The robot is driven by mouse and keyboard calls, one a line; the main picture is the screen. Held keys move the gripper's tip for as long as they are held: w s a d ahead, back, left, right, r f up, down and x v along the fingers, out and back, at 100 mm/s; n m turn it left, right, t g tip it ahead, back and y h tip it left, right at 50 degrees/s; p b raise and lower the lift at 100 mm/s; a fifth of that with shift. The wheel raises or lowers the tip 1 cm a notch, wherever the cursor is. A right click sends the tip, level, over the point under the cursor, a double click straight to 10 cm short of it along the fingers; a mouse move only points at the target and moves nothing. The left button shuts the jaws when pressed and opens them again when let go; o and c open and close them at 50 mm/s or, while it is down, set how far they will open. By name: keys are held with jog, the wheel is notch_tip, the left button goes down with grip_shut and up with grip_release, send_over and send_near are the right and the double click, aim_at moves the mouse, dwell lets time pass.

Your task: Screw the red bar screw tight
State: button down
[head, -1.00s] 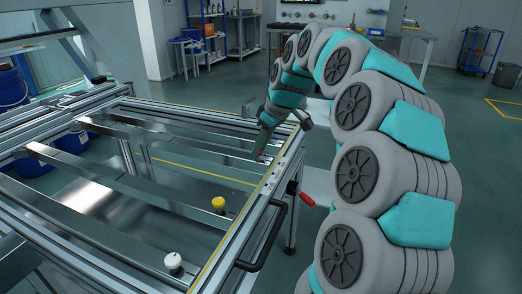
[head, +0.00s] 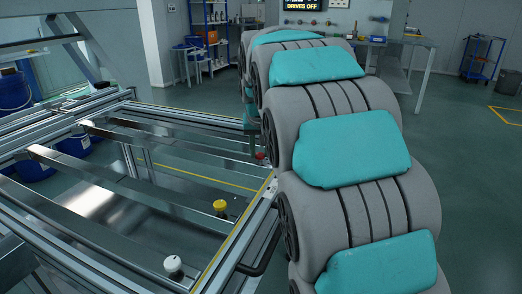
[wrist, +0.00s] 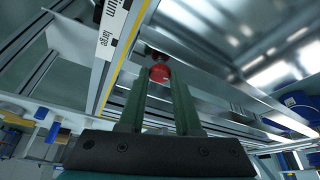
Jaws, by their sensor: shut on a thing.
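The red bar screw (wrist: 159,73) shows as a round red head between my fingertips in the wrist view. In the head view its red head (head: 260,155) sits by the far right part of the metal frame, close to the arm's edge. My gripper (wrist: 160,82) has its two green fingers shut on the red head, one on each side. In the head view the gripper (head: 254,145) is small and partly hidden by my arm. The thread below the head cannot be seen clearly.
A yellow knob (head: 220,205) and a white knob (head: 172,264) stand along the frame's bars. A black handle (head: 262,255) is on the frame's near right side. Dark-blue buckets (head: 35,167) stand under the frame.

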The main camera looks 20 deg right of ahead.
jog(key=m, duration=0.2)
jog(key=m+g+h, duration=0.1)
jog(key=m, duration=0.1)
jog(key=shift+w+a+r+h, duration=0.1)
jog(key=shift+w+a+h, duration=0.05)
jog(key=shift+h, duration=0.15)
jog(key=m+g, duration=0.1)
jog(key=m, duration=0.2)
jog(key=m+g+h+p, duration=0.1)
jog(key=m, duration=0.2)
jog(key=shift+w+a, duration=0.15)
jog(key=shift+w, duration=0.05)
jog(key=m, duration=0.1)
jog(key=m+g+p, duration=0.1)
jog(key=m, duration=0.1)
jog(key=m+g, duration=0.1)
jog(key=m, duration=0.1)
jog(key=shift+w, duration=0.25)
jog(key=m+p, duration=0.1)
jog(key=m, duration=0.1)
jog(key=m+g+p, duration=0.1)
jog(key=m, duration=0.1)
jog(key=shift+w+g, duration=0.15)
jog(key=shift+g, duration=0.15)
jog(key=shift+m+p, duration=0.35)
jog(key=shift+m, duration=0.05)
jog(key=c, duration=0.6)
grip_release()
jog(key=shift+f, duration=0.2)
